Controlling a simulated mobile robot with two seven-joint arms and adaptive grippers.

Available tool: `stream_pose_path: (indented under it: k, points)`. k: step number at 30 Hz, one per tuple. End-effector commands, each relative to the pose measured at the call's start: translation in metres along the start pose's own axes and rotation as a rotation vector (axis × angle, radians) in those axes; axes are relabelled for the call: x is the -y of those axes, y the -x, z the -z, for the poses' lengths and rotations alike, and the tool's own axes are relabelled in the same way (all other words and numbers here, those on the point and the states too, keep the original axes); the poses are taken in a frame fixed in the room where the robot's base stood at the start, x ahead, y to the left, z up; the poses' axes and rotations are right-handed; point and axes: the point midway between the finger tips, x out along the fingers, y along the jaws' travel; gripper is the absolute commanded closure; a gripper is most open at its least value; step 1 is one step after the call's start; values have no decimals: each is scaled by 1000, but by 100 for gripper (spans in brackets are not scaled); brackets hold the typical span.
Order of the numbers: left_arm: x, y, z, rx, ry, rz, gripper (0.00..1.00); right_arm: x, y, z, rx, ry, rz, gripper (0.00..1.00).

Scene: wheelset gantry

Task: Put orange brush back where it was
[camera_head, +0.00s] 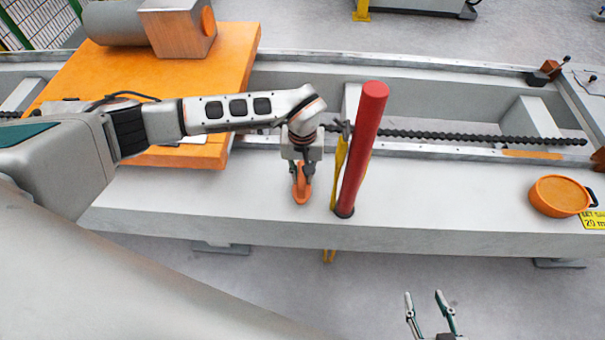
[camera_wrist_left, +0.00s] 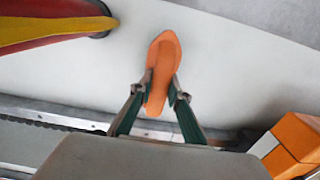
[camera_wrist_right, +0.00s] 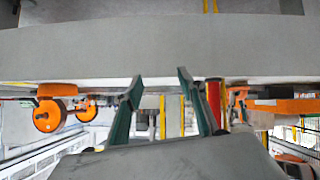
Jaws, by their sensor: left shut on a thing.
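The orange brush (camera_head: 302,190) is at the grey ledge, just left of the red post. My left gripper (camera_head: 301,170) points down and is shut on it. In the left wrist view the brush (camera_wrist_left: 163,62) lies between the two fingertips (camera_wrist_left: 163,88), its wide end pointing away from the palm over the pale ledge surface. I cannot tell whether the brush touches the ledge. My right gripper (camera_head: 430,300) is open and empty in front of the ledge, low in the head view. Its fingers (camera_wrist_right: 160,75) also stand apart in the right wrist view.
A red post (camera_head: 362,145) with a yellow strip (camera_head: 338,172) stands close right of my left gripper. An orange round pot (camera_head: 560,196) sits on the ledge (camera_head: 450,200) at the right. An orange platform (camera_head: 235,70) is behind my left arm. The ledge between post and pot is clear.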

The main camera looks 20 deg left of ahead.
Motion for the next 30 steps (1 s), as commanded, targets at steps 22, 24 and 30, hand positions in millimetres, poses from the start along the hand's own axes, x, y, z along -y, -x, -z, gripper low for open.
stream_pose_path:
  k: [22, 24, 30]
  points:
    - [-1, 23, 2, -8, -2, -2, 66, -6, 0, 6, -7, 2, -12, 60]
    - [-1, 38, 4, -11, -2, -2, 66, -8, 0, 10, -11, 3, -14, 60]
    - [0, 80, 3, -11, -1, -2, 66, -9, 2, 4, 4, 0, -20, 60]
